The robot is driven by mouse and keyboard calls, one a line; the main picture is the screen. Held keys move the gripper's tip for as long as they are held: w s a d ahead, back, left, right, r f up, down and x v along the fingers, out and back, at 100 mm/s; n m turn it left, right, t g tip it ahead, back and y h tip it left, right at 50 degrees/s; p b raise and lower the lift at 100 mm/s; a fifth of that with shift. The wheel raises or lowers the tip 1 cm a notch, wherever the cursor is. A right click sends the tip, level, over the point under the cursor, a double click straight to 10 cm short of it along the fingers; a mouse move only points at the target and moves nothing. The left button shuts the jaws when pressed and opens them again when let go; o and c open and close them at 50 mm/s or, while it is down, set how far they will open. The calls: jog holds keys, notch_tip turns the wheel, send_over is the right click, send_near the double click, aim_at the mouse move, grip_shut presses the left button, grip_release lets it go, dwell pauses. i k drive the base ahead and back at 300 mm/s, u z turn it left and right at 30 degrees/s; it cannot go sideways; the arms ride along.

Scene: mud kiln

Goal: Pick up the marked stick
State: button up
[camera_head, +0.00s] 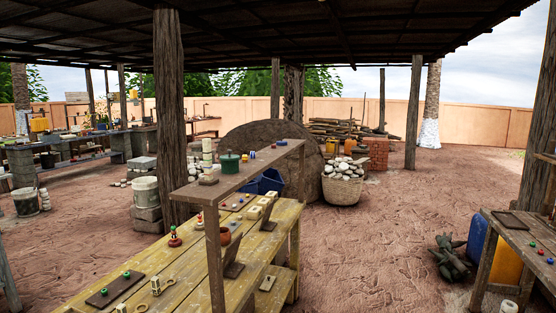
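I cannot make out a stick with a clear mark on it. A stack of long sticks and poles (345,129) lies at the back, near the far wall, too small to tell any mark. A dark bundle (451,258) of what may be wood lies on the ground at the right, beside a blue barrel. My gripper is not in view.
A yellow wooden workbench (198,271) with a raised shelf (194,191) fills the front left. A roof post (169,110) stands behind it. A stone-filled basket (342,190), a blue barrel (479,236) and a right table (512,229) flank open dirt ground (375,235).

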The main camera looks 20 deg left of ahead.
aim_at(210, 180)
jog(key=u, duration=0.4)
jog(key=i, duration=1.1)
jog(key=u, duration=0.7)
jog(key=k, duration=0.9)
jog(key=u, duration=0.2)
jog(key=i, duration=0.75)
